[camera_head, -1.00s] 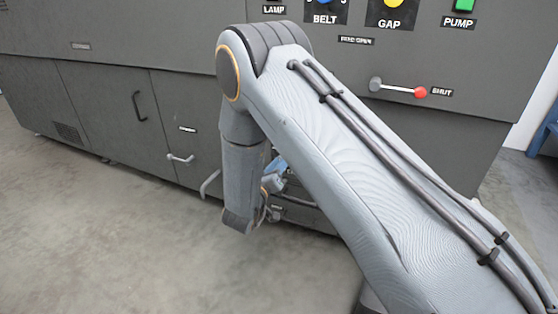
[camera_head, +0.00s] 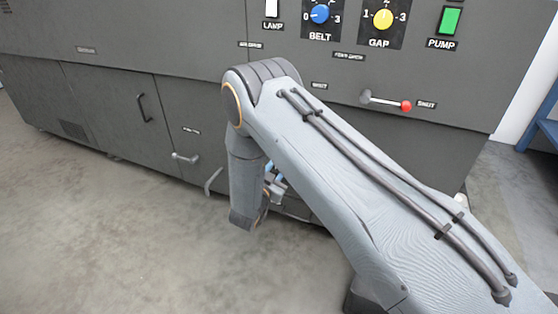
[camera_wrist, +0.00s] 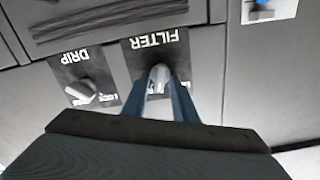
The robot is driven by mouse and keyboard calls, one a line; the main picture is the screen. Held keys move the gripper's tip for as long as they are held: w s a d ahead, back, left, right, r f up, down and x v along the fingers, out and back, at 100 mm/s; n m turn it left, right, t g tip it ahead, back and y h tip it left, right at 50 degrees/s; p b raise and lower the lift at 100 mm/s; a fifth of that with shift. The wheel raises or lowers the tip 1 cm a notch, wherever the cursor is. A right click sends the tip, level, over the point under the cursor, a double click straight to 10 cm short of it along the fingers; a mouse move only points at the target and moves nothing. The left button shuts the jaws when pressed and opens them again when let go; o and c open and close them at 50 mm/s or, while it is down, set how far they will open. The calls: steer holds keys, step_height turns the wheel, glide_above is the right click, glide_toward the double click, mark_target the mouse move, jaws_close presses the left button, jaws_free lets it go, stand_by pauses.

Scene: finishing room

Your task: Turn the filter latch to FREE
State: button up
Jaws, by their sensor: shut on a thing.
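The filter latch (camera_wrist: 160,76) is a pale grey knob on a dark plate marked FILTER (camera_wrist: 158,45), upside down in the wrist view. My gripper (camera_wrist: 160,84) has its two blue fingers closed on either side of the latch. The small words at the plate's lower edge are mostly hidden by the fingers, so I cannot read which mark the latch points to. In the head view my gripper (camera_head: 276,184) is low at the machine's front, mostly hidden behind my arm, and the latch is not visible.
A similar DRIP latch (camera_wrist: 82,90) sits just left of the filter plate in the wrist view. In the head view, a red-tipped lever (camera_head: 386,101) marked SHUT and the BELT (camera_head: 320,13) and GAP (camera_head: 383,19) dials are higher up. Open floor (camera_head: 110,230) lies at left.

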steer(key=m+p, duration=0.2)
steer(key=m, duration=0.2)
steer(key=shift+s+f+m+p, duration=0.1)
steer(key=shift+m+p, duration=0.2)
steer(key=shift+m, duration=0.4)
steer(key=o, duration=0.7)
steer(key=shift+p+v, duration=1)
steer(key=shift+v, duration=2.85)
